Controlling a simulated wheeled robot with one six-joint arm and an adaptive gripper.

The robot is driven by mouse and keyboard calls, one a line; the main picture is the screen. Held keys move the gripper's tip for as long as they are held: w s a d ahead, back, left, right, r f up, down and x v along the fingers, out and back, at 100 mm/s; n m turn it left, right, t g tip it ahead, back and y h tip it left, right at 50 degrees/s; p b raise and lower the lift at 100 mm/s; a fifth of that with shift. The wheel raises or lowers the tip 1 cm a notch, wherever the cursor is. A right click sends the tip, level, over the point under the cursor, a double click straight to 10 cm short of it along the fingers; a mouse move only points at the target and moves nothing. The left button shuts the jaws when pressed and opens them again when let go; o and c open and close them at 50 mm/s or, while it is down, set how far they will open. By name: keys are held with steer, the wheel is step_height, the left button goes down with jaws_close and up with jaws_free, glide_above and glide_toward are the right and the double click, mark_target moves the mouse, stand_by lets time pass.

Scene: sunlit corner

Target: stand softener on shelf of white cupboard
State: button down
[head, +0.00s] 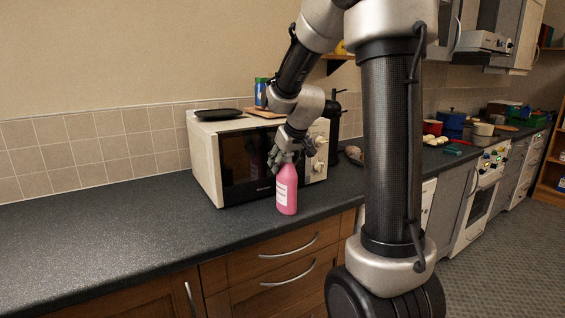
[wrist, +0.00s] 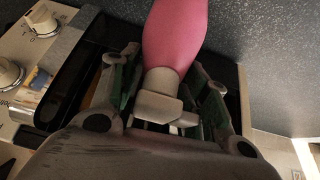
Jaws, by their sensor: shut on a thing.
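The softener is a pink bottle (head: 287,192) with a white label, upright in front of the microwave near the counter's front edge. My gripper (head: 284,158) reaches down to its top and is shut on its neck and cap. In the wrist view the pink bottle (wrist: 175,35) runs up from between the fingers of my gripper (wrist: 163,100), with its whitish cap between them. The head view does not show clearly whether the base touches the counter. I cannot tell which of the cupboards in view is the white cupboard of the task.
A microwave (head: 207,163) stands right behind the bottle, with a dark tray (head: 217,114) on top. A dark coffee machine (head: 334,125) stands to its right. The counter (head: 110,225) is clear on the left. Pots (head: 452,119) and a stove (head: 485,180) are farther right.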

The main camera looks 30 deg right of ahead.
steer(key=c, duration=0.7)
jaws_free()
steer(key=shift+c, duration=0.2)
